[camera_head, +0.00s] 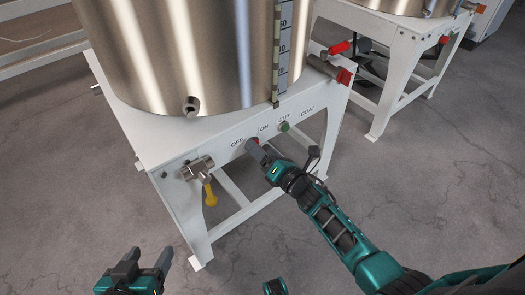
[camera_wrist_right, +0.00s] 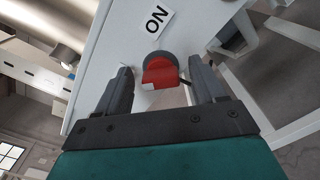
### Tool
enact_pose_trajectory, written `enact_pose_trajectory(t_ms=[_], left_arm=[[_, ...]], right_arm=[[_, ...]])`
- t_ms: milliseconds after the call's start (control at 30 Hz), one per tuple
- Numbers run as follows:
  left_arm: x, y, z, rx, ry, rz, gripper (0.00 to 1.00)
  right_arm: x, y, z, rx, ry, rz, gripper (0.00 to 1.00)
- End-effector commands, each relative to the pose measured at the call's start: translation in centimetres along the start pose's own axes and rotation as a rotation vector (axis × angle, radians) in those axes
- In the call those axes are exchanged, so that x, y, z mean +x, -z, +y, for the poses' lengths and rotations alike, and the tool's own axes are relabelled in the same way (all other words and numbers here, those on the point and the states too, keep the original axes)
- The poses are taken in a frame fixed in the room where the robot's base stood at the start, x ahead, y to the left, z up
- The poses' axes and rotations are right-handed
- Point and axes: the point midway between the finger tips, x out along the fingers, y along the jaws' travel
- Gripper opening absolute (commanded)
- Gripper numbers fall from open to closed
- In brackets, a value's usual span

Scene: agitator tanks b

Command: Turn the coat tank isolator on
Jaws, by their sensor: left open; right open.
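The coat tank (camera_head: 195,50) is a steel cylinder on a white stand whose front panel reads OFF, ON, STIR and COAT. The isolator is a red knob (camera_wrist_right: 160,72) on a dark round base, below the ON label in the right wrist view. In the head view the knob is mostly hidden by my right gripper (camera_head: 255,149). My right gripper is open, with its fingers (camera_wrist_right: 160,90) on either side of the knob; I cannot tell if they touch it. My left gripper (camera_head: 146,262) is open and empty at the lower left, away from the panel.
A green button (camera_head: 284,127) sits right of the isolator. A valve with a yellow handle (camera_head: 210,194) sticks out at the panel's left. A red-handled valve (camera_head: 340,48) is at the right corner. Another tank stand (camera_head: 385,22) is behind right. The floor in front is clear.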

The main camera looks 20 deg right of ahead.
Motion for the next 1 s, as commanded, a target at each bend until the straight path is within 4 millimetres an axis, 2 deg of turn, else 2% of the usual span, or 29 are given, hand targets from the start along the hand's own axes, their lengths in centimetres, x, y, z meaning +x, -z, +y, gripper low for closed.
enact_pose_trajectory(t_ms=[167,733,1000], left_arm=[[0.01,-0.03,-0.01,0.001,0.000,-0.001,0.63],[0.07,-0.25,-0.20,0.004,0.003,-0.006,0.63],[0.08,-0.25,-0.26,0.004,0.004,-0.005,0.63]], right_arm=[[-0.01,0.00,0.02,0.000,0.000,0.000,0.67],[-0.04,0.00,0.01,0.001,0.000,0.000,0.13],[-0.04,0.01,-0.02,0.031,0.000,0.000,0.13]])
